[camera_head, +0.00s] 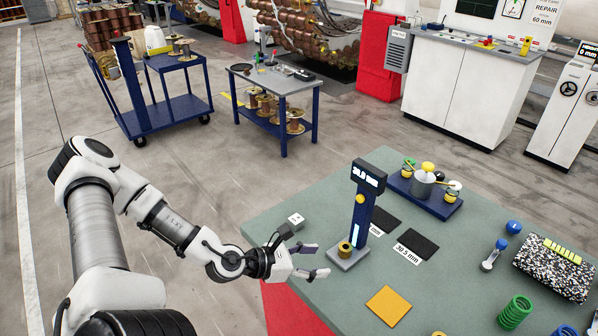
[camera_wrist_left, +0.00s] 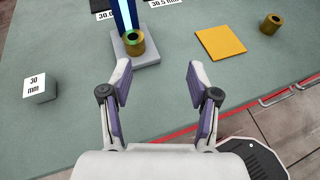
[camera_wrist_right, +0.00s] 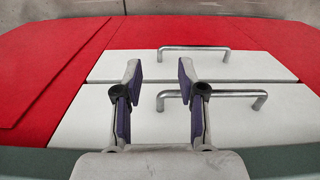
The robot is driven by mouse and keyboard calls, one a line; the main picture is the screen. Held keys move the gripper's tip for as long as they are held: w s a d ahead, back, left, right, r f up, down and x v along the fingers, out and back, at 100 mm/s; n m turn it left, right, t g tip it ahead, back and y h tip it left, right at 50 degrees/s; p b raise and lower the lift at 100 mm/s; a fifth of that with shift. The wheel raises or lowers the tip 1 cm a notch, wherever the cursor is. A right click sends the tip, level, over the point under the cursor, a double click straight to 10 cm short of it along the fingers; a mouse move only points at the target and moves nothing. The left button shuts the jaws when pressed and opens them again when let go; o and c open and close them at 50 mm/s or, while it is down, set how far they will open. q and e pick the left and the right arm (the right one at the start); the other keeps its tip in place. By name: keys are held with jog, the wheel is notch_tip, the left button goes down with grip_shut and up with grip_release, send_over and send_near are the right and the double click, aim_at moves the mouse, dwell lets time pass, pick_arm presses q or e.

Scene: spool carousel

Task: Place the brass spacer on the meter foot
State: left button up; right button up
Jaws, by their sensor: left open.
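The blue meter (camera_head: 362,205) stands on the green table with a lit display on top. Its grey foot (camera_head: 346,262) bears a brass spacer (camera_head: 345,248), upright in front of the column. In the left wrist view this spacer (camera_wrist_left: 134,43) sits on the foot (camera_wrist_left: 150,54), with a greenish tint on its rim. A second brass spacer (camera_wrist_left: 271,23) stands apart at the upper right there. My left gripper (camera_head: 322,260) is open and empty, just short of the foot, its fingers apart from the spacer. My right gripper (camera_wrist_right: 160,68) is open and empty before white drawers.
A white 30 mm block (camera_head: 296,220) lies left of the meter. A yellow square (camera_head: 389,305) lies in front. Black pads (camera_head: 417,244) and a blue tray (camera_head: 424,190) with small parts are behind. Green coils (camera_head: 515,312) and a speckled box (camera_head: 553,268) stand right.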

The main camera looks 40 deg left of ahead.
pick_arm(q)
jog(key=s+d+m+g+h, duration=0.2)
jog(key=d+m, duration=0.1)
jog(key=s+d+f+m+g, duration=0.1)
jog(key=d, duration=0.1)
jog(key=shift+d+h, duration=0.15)
jog(key=shift+h, duration=0.25)
jog(key=s+d+f+m+g, duration=0.2)
jog(key=s+f+m+g, duration=0.1)
jog(key=s+m+g, duration=0.25)
jog(key=s+d+f+m+g, duration=0.3)
jog(key=s+m+g, duration=0.1)
jog(key=s, duration=0.3)
jog(key=s+a+f+m+g+y, duration=0.4)
jog(key=s+a+f+m+y, duration=0.15)
jog(key=m+y, duration=0.2)
jog(key=w+d+f+m+t, duration=0.3)
jog(key=w+d+m+t, duration=0.1)
jog(key=m, duration=0.5)
jog(key=shift+f, duration=0.3)
jog(key=shift+w+y, duration=0.1)
jog(key=shift+y, duration=0.15)
